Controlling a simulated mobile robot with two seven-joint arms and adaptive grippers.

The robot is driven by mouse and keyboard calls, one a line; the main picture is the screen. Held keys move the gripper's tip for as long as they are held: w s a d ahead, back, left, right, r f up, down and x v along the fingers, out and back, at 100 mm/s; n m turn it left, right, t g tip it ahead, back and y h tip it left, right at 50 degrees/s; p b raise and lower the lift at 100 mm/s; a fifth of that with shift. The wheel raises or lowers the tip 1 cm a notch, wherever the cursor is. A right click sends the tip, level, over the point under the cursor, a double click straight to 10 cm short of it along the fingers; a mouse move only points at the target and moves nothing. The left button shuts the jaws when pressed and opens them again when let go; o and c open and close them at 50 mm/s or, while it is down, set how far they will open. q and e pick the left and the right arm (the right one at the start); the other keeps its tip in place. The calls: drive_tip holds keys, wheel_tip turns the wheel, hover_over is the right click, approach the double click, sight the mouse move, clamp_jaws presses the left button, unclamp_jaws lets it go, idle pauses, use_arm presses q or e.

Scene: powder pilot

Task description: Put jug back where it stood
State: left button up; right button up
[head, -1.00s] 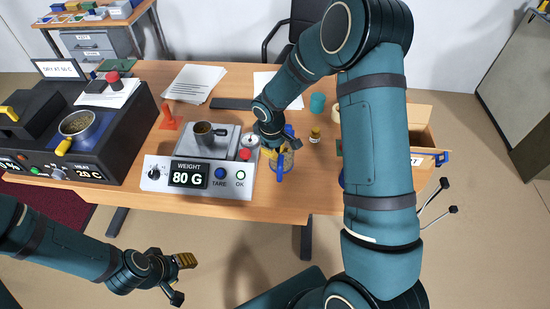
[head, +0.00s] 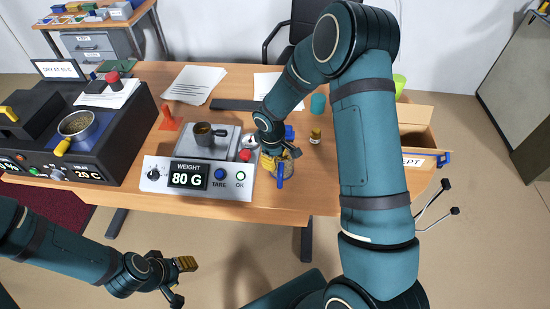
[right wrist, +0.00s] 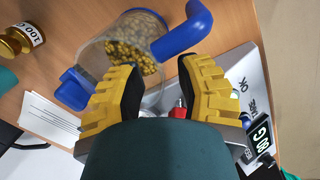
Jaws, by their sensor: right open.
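The jug (head: 287,170) is clear with blue parts and stands on the table just right of the scale, partly hidden by my right gripper (head: 275,153). In the right wrist view the jug (right wrist: 137,42) holds yellowish pellets, with a blue handle (right wrist: 184,32). My right gripper (right wrist: 158,88) is open; its yellow fingers are apart beside the jug's near side. The wrist view does not clearly show whether they touch it. My left gripper (head: 183,280) is open and empty, in front of the table at lower left.
The scale (head: 198,176) reads 80 G, with a small dark cup (head: 203,134) on its plate. An open box (head: 417,112) is at right, partly behind my right arm.

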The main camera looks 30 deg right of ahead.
drive_tip(key=shift+r, duration=0.5)
wheel_tip(320, 180, up, 11)
drive_tip(key=a+p, duration=0.1)
drive_tip(key=p, duration=0.1)
drive_tip(key=s+a+f+m+t+y, duration=0.1)
drive_tip(key=s+a+f+m+y, duration=0.4)
drive_tip(key=s+a+f, duration=1.1)
drive_tip(key=s+m, duration=0.1)
drive_tip(key=m, duration=0.2)
drive_tip(key=shift+f, duration=0.3)
